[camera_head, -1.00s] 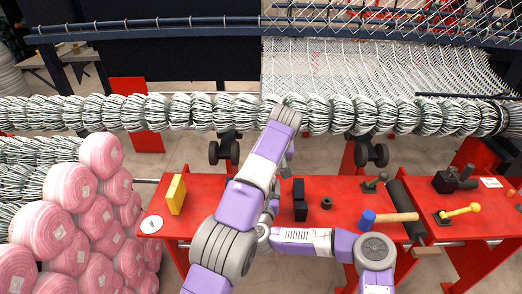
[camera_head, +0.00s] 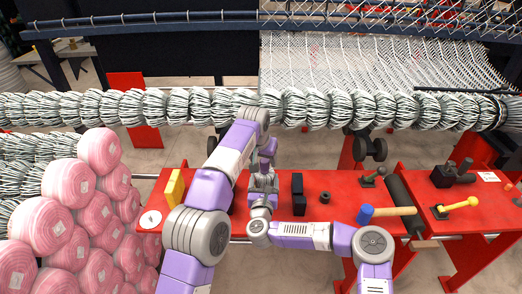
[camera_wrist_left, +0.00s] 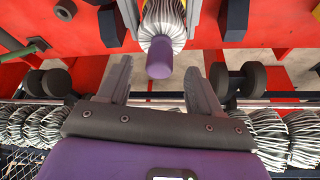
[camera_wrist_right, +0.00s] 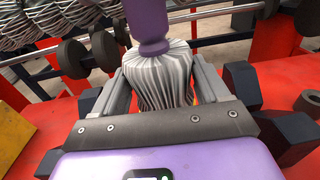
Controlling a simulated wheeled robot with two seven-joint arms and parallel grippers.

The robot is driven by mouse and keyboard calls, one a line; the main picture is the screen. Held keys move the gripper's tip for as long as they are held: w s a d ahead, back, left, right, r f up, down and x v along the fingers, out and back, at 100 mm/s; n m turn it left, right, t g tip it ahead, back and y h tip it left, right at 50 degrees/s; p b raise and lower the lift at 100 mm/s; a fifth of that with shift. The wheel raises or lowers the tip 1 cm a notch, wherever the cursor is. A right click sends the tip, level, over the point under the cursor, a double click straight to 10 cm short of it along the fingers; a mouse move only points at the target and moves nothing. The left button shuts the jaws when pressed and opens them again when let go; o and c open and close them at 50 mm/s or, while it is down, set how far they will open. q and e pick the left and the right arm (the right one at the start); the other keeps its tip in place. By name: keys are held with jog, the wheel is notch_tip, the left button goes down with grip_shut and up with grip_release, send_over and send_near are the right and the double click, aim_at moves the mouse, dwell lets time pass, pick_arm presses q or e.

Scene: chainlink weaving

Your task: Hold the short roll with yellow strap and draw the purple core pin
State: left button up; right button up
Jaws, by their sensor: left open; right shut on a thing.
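The short roll (camera_wrist_right: 160,82), grey-and-white striped strands, sits between the fingers of my right gripper (camera_wrist_right: 160,85), which is shut on it. The purple core pin (camera_wrist_right: 150,25) stands out of the roll's upper end in the right wrist view. In the left wrist view the roll (camera_wrist_left: 172,22) is ahead, and the pin's purple end (camera_wrist_left: 159,58) points toward my left gripper (camera_wrist_left: 157,70). That gripper is open, its fingers either side of the pin's end, with a gap showing on both sides. The yellow strap is not clearly visible. In the head view my arms mostly hide the roll.
The red bench (camera_head: 335,182) carries a yellow block (camera_head: 174,188), a black block (camera_head: 298,195) and a blue-headed mallet (camera_head: 385,212). Pink rolls (camera_head: 75,225) are stacked at left. A long wire-wound beam (camera_head: 300,108) runs behind the bench.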

aim_at(264, 161)
pick_arm(q)
jog(key=shift+x, duration=1.55)
jog(key=c, duration=1.1)
jog(key=shift+o, duration=0.2)
jog(key=shift+r, duration=0.1)
